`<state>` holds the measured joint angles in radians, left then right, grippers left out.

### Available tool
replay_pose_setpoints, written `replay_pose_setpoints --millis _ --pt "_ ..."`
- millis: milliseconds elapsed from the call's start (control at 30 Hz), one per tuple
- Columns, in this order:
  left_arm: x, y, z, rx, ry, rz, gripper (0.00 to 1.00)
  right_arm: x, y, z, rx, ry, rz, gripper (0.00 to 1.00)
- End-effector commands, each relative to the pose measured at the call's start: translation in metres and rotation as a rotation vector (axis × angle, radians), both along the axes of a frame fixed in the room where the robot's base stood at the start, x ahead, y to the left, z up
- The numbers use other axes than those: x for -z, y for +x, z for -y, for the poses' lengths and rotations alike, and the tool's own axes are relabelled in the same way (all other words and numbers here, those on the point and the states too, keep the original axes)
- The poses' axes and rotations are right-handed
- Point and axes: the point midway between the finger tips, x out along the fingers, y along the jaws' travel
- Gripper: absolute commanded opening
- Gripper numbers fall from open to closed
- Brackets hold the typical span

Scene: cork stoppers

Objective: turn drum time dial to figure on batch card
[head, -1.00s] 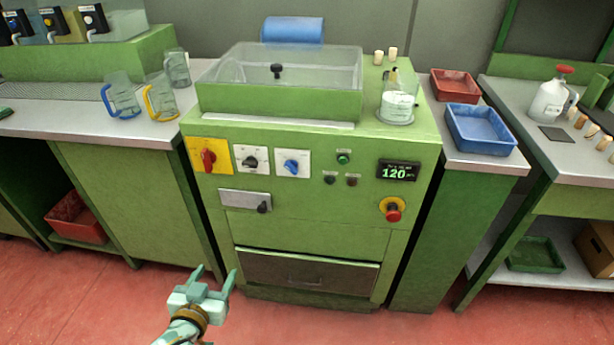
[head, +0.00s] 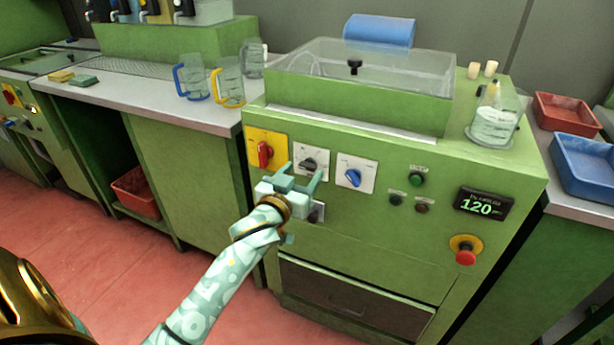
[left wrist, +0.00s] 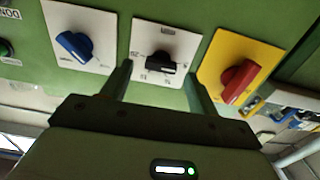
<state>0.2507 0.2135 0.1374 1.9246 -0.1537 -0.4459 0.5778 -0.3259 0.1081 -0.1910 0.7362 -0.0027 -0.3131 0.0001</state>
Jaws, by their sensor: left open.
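A black dial (head: 309,164) on a white plate sits on the green machine's front, between a red switch (head: 265,154) on yellow and a blue dial (head: 353,177) on white. In the left wrist view the black dial (left wrist: 162,66) has figures around it, too small to read surely. My left gripper (head: 300,177) is open and empty, its fingers pointing at the black dial's plate, one to each side of the dial in the wrist view; contact cannot be told. No batch card can be made out. My right gripper is not in view.
A lit display (head: 482,203) reads 120. A red emergency button (head: 465,255) is below it, and small buttons are beside it. A clear lid (head: 370,70) covers the machine top; a beaker (head: 495,120) stands at its right. Mugs (head: 228,82) stand on the left counter.

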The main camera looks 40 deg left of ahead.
Motion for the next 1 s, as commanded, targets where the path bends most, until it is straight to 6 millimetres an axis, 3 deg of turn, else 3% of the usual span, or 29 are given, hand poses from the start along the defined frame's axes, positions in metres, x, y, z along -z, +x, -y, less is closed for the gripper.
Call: replay_pose_setpoints --millis 133,433,467,600,633,1000 --pt "0.0011 0.0136 -0.0035 0.000 0.001 0.000 0.60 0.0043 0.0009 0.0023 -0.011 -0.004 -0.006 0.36" --pt "-0.0006 0.0163 -0.0042 0.000 0.000 0.000 0.60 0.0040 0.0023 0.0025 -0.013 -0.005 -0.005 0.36" --pt "-0.0007 0.0163 -0.0041 0.000 0.000 0.000 0.57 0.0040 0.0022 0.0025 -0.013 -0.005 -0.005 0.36" --pt "-0.0006 0.0161 -0.0041 0.000 0.000 0.000 0.18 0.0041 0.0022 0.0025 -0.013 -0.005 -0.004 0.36" --pt "-0.0006 0.0161 -0.0040 0.000 0.000 0.000 0.15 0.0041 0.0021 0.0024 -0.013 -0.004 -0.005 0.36" --pt "-0.0028 0.0158 -0.0035 0.001 0.044 -0.010 0.15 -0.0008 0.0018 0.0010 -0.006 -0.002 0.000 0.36"
